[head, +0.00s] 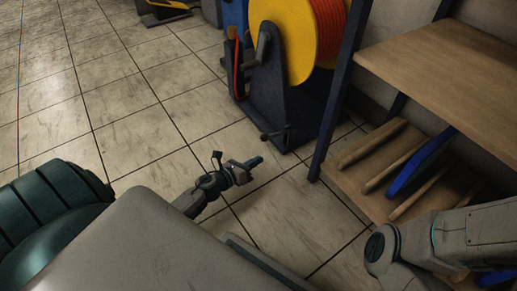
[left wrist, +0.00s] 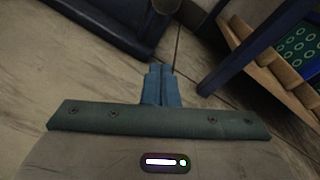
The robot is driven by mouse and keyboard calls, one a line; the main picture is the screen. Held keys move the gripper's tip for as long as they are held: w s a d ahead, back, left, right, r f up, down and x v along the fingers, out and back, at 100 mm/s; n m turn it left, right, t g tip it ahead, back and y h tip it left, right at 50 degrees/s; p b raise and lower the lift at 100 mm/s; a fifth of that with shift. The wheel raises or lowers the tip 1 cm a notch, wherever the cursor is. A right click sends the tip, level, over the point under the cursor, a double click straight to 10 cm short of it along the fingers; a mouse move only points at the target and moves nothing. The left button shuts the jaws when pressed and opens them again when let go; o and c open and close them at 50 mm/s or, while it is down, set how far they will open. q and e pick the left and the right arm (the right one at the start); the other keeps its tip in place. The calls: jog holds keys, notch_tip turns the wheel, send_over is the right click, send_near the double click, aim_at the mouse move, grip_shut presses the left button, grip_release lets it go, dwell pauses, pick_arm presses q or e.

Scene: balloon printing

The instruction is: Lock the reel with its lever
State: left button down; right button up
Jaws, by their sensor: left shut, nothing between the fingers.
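The reel (head: 285,35) is a yellow disc wound with orange-red hose, standing on a dark blue frame (head: 290,105). A small dark lever (head: 273,134) sticks out low at the front of this frame. My left gripper (head: 258,161) is shut and empty, low over the floor just in front of the lever, apart from it. In the left wrist view its blue fingers (left wrist: 161,84) are together, with the frame's base (left wrist: 105,25) ahead to the left. A dark rounded part at the top edge there is cut off. My right arm is at the lower right; its fingers are not clear.
A shelf with wooden boards (head: 445,65) stands right of the reel, its dark post (head: 338,95) close to the frame. Its lower level holds slats and a blue item (head: 420,162). A grey crank (head: 257,50) sticks out left of the reel.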

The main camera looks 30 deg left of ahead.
pick_arm(q)
jog(key=shift+x, duration=1.05)
jog(key=shift+w+a+r+p, duration=0.15)
jog(key=shift+w+a+r, duration=0.1)
jog(key=shift+r, duration=0.3)
jog(key=shift+w+a+r+p, duration=0.15)
jog(key=shift+w+a+r, duration=0.05)
jog(key=shift+r, duration=0.4)
jog(key=shift+w+a+r+p, duration=0.15)
jog(key=shift+w+a+r, duration=0.1)
jog(key=shift+r, duration=0.3)
jog(key=p, duration=0.2)
jog(key=shift+r+p, duration=0.35)
